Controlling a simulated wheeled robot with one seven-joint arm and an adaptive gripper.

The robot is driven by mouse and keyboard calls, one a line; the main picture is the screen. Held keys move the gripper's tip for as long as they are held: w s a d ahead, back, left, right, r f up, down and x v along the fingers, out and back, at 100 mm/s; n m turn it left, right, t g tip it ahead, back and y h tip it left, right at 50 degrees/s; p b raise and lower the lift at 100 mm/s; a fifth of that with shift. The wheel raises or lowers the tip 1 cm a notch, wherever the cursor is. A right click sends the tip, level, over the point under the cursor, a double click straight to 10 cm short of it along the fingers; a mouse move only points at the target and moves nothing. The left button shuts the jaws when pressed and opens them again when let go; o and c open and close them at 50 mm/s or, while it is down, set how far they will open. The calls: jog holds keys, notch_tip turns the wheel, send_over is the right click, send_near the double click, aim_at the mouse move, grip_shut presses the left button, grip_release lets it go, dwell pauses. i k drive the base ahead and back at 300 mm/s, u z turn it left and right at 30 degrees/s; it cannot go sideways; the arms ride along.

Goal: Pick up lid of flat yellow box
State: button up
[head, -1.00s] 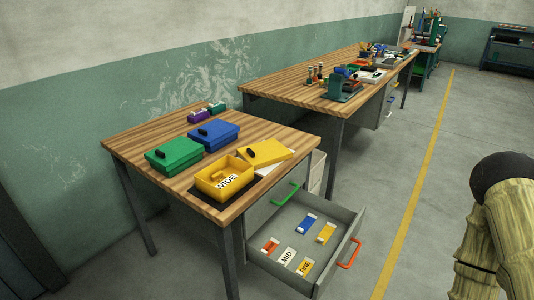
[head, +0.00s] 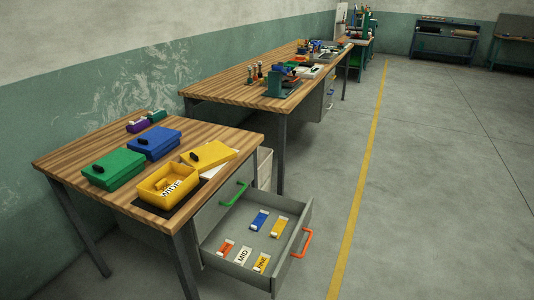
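The flat yellow box (head: 168,187) stands open on the near wooden table, with a label reading WIDE and something yellow inside it. Its yellow lid (head: 222,157) with a black handle (head: 209,154) lies beside the box, to the right and behind it, and looks slightly tilted on a white item. My gripper is not in view.
A green box (head: 113,170) and a blue box (head: 153,143), both lidded, stand beside the yellow one. A drawer (head: 295,228) is pulled out below the table, holding several small coloured and labelled items. A longer workbench (head: 235,90) stands behind; the floor at right is clear.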

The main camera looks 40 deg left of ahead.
aim_at(208, 157)
jog(key=z, duration=0.55)
jog(key=i, duration=2.2)
jog(key=u, duration=2.85)
